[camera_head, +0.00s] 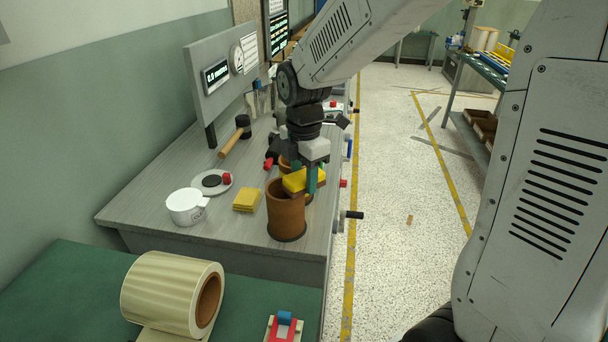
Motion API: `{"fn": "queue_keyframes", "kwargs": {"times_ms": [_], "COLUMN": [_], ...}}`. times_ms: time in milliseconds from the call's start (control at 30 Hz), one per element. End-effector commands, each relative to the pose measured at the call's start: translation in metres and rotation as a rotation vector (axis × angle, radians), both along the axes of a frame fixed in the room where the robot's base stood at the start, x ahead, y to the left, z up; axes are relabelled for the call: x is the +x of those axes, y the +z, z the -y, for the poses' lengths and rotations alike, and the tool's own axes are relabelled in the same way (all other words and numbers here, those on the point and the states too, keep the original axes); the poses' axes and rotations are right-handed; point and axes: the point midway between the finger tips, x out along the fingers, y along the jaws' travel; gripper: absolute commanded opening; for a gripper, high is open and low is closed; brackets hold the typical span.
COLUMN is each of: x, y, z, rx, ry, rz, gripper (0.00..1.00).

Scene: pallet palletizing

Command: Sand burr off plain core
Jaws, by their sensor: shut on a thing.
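A plain brown core (287,212) stands upright near the front right corner of the grey bench. My gripper (311,183) is just behind and to the right of its top, pointing down. It is shut on a yellow sanding block (297,180), which is at the core's upper rim; I cannot tell whether they touch. A burr on the core cannot be made out. Part of another brown round thing shows behind the block, mostly hidden by my gripper.
A mallet (236,137) lies farther back. A large film roll (173,293) lies on the green surface in front. Handles project from the bench's right edge.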

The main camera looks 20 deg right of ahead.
Motion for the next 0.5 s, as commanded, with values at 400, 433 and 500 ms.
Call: {"fn": "queue_keyframes", "kwargs": {"times_ms": [400,433,500], "x": [-0.024,-0.024,-0.023], "y": [0.001,0.000,-0.001], "z": [-0.016,-0.016,-0.015], "rx": [0.000,0.000,0.000], "ry": [0.001,0.000,0.000], "rz": [0.000,0.000,0.000], "gripper": [0.11,0.11,0.11]}}
